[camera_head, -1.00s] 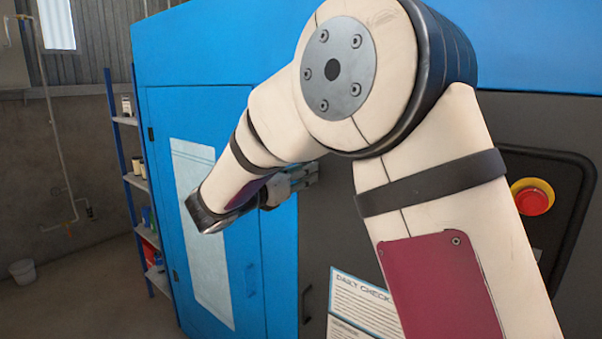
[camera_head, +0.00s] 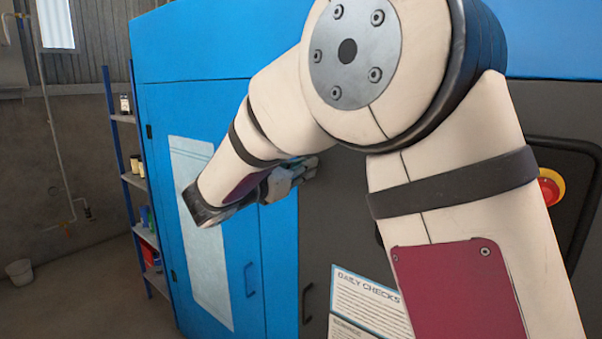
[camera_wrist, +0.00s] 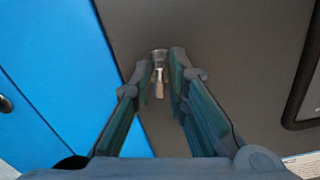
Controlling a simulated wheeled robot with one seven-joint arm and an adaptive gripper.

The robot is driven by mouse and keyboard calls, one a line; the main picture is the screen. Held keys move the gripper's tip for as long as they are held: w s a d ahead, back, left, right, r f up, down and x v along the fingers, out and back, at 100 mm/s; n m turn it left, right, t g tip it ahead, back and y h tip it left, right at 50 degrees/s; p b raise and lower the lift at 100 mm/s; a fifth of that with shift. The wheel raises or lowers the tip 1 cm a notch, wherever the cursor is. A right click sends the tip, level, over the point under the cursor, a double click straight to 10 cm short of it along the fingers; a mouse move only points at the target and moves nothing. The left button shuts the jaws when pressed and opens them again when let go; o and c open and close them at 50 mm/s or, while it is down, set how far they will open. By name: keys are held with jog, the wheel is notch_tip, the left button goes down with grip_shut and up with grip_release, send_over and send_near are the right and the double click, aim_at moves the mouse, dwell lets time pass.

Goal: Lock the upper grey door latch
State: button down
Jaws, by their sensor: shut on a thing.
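The upper grey door latch (camera_wrist: 159,86) is a small metal piece on the grey door (camera_wrist: 215,30). In the wrist view it shows between the tips of my gripper (camera_wrist: 160,77), with its narrow tab pointing down in the picture. The fingers are closed in on it from both sides. In the head view my gripper (camera_head: 306,170) reaches the grey door near its left edge, beside the blue door. The latch itself is hidden there behind the fingers and my arm.
A blue door (camera_head: 240,210) with a handle (camera_head: 250,279) stands left of the grey door. A second dark handle (camera_head: 307,303) and a Daily Checks sheet (camera_head: 365,300) are lower down. A red emergency button (camera_head: 548,188) is at the right, partly behind my arm. Shelves (camera_head: 140,180) stand far left.

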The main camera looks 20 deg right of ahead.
jog(key=m+b, duration=0.5)
jog(key=b, duration=0.1)
jog(key=m+b, duration=0.5)
jog(key=b, duration=0.1)
jog(key=m+b, duration=0.5)
jog(key=b, duration=0.1)
jog(key=shift+s+d+f+b, duration=0.1)
jog(key=shift+s+f+b, duration=0.05)
jog(key=shift+f+b, duration=0.25)
jog(key=shift+m, duration=0.3)
jog(key=c, duration=1.7)
grip_release()
jog(key=shift+r, duration=0.1)
jog(key=v, duration=1.2)
